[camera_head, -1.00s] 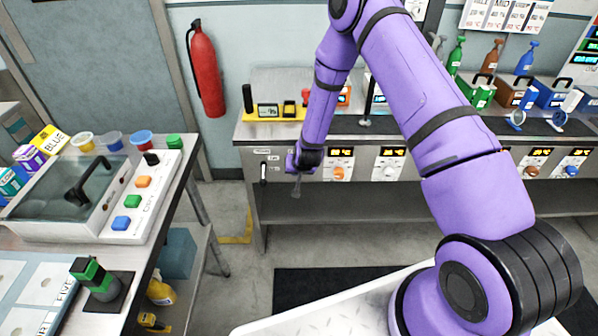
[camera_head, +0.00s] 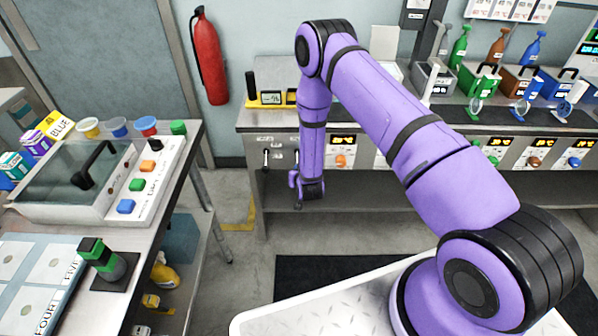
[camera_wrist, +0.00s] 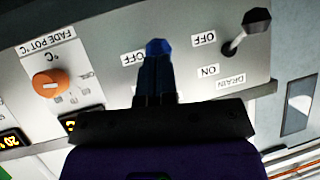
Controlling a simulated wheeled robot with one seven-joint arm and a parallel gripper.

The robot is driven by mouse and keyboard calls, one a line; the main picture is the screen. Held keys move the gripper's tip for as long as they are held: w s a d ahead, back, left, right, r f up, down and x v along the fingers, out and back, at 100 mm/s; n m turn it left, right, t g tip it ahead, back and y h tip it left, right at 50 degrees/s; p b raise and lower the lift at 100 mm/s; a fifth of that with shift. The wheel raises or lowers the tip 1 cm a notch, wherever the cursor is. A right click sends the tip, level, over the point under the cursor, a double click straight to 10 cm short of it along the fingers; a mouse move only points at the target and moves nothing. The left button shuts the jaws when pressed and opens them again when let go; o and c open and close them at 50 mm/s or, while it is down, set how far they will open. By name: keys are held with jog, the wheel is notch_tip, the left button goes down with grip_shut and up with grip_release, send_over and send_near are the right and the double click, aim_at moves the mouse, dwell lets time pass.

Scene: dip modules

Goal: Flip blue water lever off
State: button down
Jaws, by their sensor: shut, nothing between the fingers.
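The blue water lever (camera_wrist: 158,47) shows in the wrist view as a blue knob just beyond my fingertips, beside a partly covered OFF label (camera_wrist: 132,58). Its stem and ON label are hidden behind my fingers. The wrist picture is upside down. My gripper (camera_wrist: 156,72) is shut and empty, its fingers in line with the lever; I cannot tell whether they touch it. In the head view my gripper (camera_head: 299,205) hangs low at the front of the cabinet panel (camera_head: 281,167), and my arm partly covers that area.
The black drain lever (camera_wrist: 256,20) stands beside the blue one, its knob towards its OFF side. An orange dial (camera_wrist: 50,83) is on the other side. A bench with a lidded bath (camera_head: 75,190) stands at the left. The floor between is clear.

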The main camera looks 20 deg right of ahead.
jog(key=shift+r, duration=0.8)
jog(key=shift+s, duration=0.1)
